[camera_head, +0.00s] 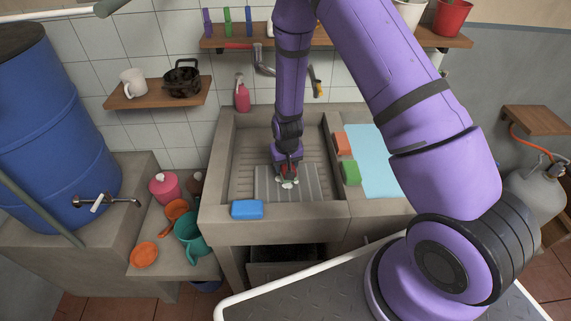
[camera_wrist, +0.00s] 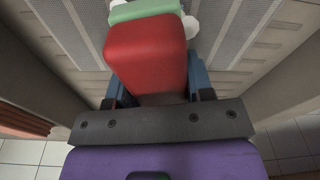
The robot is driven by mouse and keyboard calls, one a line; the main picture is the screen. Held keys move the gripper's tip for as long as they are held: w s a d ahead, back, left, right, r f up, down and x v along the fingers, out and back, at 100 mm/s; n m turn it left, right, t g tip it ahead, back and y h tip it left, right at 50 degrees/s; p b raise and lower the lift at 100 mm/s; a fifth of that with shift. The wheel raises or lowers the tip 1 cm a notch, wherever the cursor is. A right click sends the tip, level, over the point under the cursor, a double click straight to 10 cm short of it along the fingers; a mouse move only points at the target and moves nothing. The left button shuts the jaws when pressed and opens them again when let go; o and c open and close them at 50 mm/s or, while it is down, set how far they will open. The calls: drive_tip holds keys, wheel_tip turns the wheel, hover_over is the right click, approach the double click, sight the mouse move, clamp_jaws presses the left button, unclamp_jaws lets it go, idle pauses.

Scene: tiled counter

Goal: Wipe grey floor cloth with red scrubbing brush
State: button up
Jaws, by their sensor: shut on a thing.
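The grey floor cloth (camera_head: 312,184), striped, lies flat in the stone sink. It also shows in the wrist view (camera_wrist: 240,25) beyond the brush. My gripper (camera_head: 286,166) is over the cloth, pointing down, shut on the red scrubbing brush (camera_wrist: 148,55). In the wrist view the brush's red body sits between the two blue-grey fingers, with a pale green part at its far end. White patches show around the brush's lower end at the cloth. The brush appears to be at the cloth, but the contact is hidden.
A blue sponge (camera_head: 247,209) sits on the sink's front rim. An orange block (camera_head: 343,144) and a green block (camera_head: 350,173) are at the right rim beside a light blue cloth (camera_head: 374,158). Orange and teal vessels (camera_head: 190,228) stand left of the sink.

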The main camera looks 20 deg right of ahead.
sight(287, 191)
drive_tip(key=shift+f, duration=0.85)
drive_tip(key=shift+s, duration=0.1)
drive_tip(key=shift+s+a+r, duration=0.1)
drive_tip(key=shift+s+a, duration=0.2)
drive_tip(key=shift+s, duration=0.65)
drive_tip(key=shift+s+a, duration=0.25)
drive_tip(key=shift+s, duration=0.65)
drive_tip(key=shift+s+a, duration=0.3)
drive_tip(key=shift+s, duration=0.7)
drive_tip(key=shift+s+a, duration=0.25)
drive_tip(key=shift+s, duration=0.7)
drive_tip(key=shift+w, duration=0.1)
drive_tip(key=shift+w+d+f, duration=0.1)
drive_tip(key=shift+w+d, duration=0.3)
drive_tip(key=shift+w, duration=0.85)
drive_tip(key=shift+w+d+f, duration=0.1)
drive_tip(key=shift+w+d, duration=0.25)
drive_tip(key=shift+w, duration=0.9)
drive_tip(key=shift+w+d+f, duration=0.1)
drive_tip(key=shift+w+d, duration=0.3)
drive_tip(key=shift+w, duration=0.85)
drive_tip(key=shift+c, duration=0.4)
drive_tip(key=shift+d+r, duration=0.1)
